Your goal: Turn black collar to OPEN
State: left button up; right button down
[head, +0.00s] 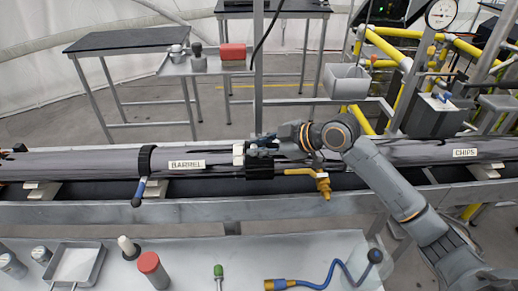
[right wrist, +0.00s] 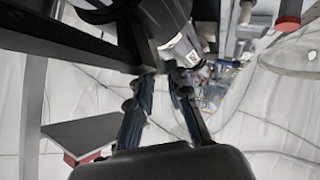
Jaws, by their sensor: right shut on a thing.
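A grey pipe labelled BARREL (head: 187,165) runs across the head view on a metal frame. A black collar (head: 260,172) wraps it right of the label. My right gripper (head: 260,147) reaches in from the right over the collar's top and is shut on it. Its fingers partly hide the collar. In the right wrist view the two fingertips (right wrist: 165,80) meet a dark part at the pipe; the exact contact is unclear. No OPEN mark is readable. My left gripper is not in view.
A brass valve (head: 323,185) sits just right of the collar. A black band (head: 146,160) with a blue-tipped lever (head: 138,192) is at left.

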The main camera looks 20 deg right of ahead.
jog(key=shift+s+a+f+b, duration=0.1)
jog(key=shift+s+f+b, duration=0.15)
jog(key=shift+s+b, duration=0.05)
dwell(0.4)
jog(key=c, duration=1.3)
grip_release()
jog(key=shift+t, duration=0.3)
jog(key=shift+s+r, duration=0.1)
jog(key=shift+v, duration=5.95)
